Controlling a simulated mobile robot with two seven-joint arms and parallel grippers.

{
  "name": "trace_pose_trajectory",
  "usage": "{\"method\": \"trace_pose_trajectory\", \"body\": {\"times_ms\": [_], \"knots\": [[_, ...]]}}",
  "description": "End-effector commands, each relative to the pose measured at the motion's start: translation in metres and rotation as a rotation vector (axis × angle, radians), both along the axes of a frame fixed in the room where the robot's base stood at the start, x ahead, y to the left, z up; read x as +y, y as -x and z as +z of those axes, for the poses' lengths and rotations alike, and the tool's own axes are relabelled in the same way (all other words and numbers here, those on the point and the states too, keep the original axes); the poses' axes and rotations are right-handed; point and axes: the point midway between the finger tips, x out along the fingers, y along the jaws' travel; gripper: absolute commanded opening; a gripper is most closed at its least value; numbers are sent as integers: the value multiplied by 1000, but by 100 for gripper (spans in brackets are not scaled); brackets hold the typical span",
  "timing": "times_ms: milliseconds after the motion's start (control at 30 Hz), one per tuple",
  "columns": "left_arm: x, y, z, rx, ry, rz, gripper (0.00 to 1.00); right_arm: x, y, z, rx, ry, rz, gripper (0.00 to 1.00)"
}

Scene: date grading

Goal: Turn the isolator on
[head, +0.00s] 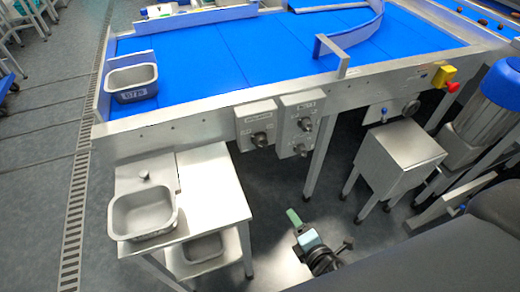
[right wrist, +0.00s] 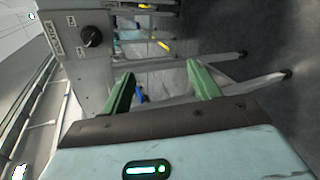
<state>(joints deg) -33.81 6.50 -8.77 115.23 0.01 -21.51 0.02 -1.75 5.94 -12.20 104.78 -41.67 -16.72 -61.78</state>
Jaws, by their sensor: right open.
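Two grey switch boxes hang under the front edge of the blue belt table in the head view. The left box (head: 256,115) has one black rotary knob (head: 260,139); the right box (head: 297,107) has two dark knobs. Their labels are too small to read there. My left gripper is out of view.
A white side table with a metal pan (head: 145,213) stands at lower left. Another metal pan (head: 133,84) sits on the belt (head: 215,60). A steel stand (head: 400,150) and a red emergency stop (head: 452,87) are at right.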

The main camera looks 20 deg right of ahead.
Motion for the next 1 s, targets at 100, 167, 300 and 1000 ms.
{"method": "trace_pose_trajectory", "body": {"times_ms": [100, 167, 300, 1000], "knots": [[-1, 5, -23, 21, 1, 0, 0, 4, -55, 7, -128, 408, 146, 61], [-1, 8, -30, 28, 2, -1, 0, 7, -80, 17, -191, 613, 201, 61], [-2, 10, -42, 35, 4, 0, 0, 13, -125, 42, -302, 1029, 279, 61], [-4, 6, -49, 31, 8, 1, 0, 20, -187, 75, -387, 1436, 312, 61]]}}
